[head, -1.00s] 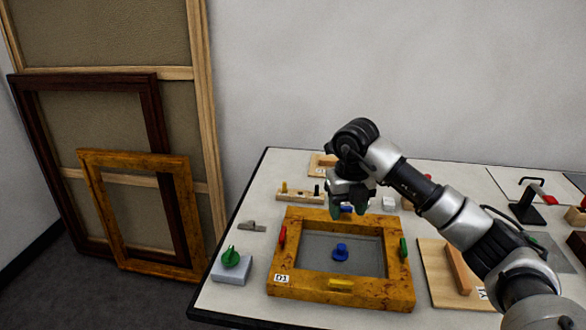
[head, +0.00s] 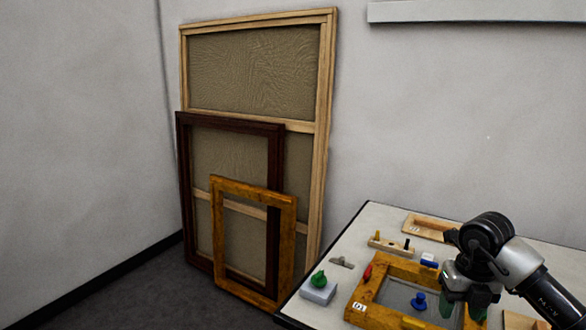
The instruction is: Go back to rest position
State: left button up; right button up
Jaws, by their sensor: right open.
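My right gripper (head: 464,305) hangs fingers down at the lower right of the head view. It is open, and I see nothing between its greenish fingertips. It is in front of the right part of the gilt frame (head: 365,290) on the table and hides much of that side. I cannot tell its exact height above the frame. The right arm comes in from the lower right. My left gripper is out of view.
The white table (head: 345,240) holds a blue knob (head: 419,301), a grey block with a green knob (head: 318,288), a wooden peg rack (head: 392,244) and a blue-and-white block (head: 428,260). Floor shows left of the table.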

jog(key=s+a+f+n+t+y, duration=0.1)
jog(key=a+y, duration=0.4)
jog(key=a, duration=0.4)
jog(key=s+a+f+n+t+y, duration=0.15)
jog(key=a+y, duration=0.25)
jog(key=a, duration=0.4)
jog(key=s+a+r+m+t+y, duration=0.2)
jog(key=a+r+m+t+y, duration=0.45)
jog(key=r+y, duration=0.2)
jog(key=s+d+f+m+t+h, duration=0.25)
jog(key=d+f+m+h, duration=0.55)
jog(key=m, duration=0.5)
jog(key=s+d+f+m+t+h, duration=0.25)
jog(key=d+f+m+h, duration=0.3)
jog(key=m+h, duration=0.65)
jog(key=s+a+f+m+g+y, duration=0.1)
jog(key=s+f+m+g, duration=0.1)
jog(key=s+f+g, duration=0.55)
jog(key=s+f+m+g+y, duration=0.1)
jog(key=s+f+g+y, duration=0.2)
jog(key=s, duration=0.8)
notch_tip(320, 180, down, 25)
jog(key=g+h, duration=0.1)
jog(key=h, duration=0.1)
jog(key=s+d+f+g, duration=0.1)
jog(key=s+d+f, duration=0.1)
jog(key=s+f, duration=1.4)
jog(key=shift+s+d+f, duration=0.2)
jog(key=shift+d+f, duration=0.1)
jog(key=shift+f, duration=0.55)
